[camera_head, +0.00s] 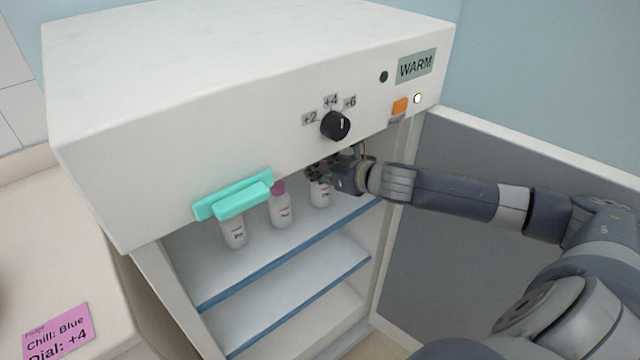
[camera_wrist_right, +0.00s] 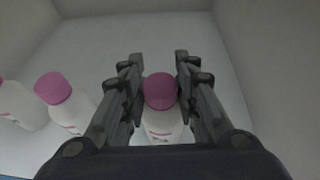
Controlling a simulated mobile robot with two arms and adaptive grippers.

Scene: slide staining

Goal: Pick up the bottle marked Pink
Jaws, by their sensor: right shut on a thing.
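Three white bottles with magenta caps stand in a row on the top shelf of the open cabinet. My right gripper (camera_head: 322,174) reaches in from the right and is shut on the rightmost bottle (camera_head: 320,195), around its upper part. In the right wrist view this bottle (camera_wrist_right: 164,124) is upright between the two fingers. The middle bottle (camera_head: 281,211) and the left bottle (camera_head: 235,235) stand free to its left. The labels are too small to read, so I cannot tell which is marked Pink. My left gripper is not in view.
The white cabinet (camera_head: 200,90) has a dial (camera_head: 335,125), a WARM sign (camera_head: 416,64) and a teal handle (camera_head: 235,196) hanging over the left bottle. Its open door (camera_head: 470,260) stands right. Below is an empty lower shelf (camera_head: 290,295). A pink note (camera_head: 60,332) lies at lower left.

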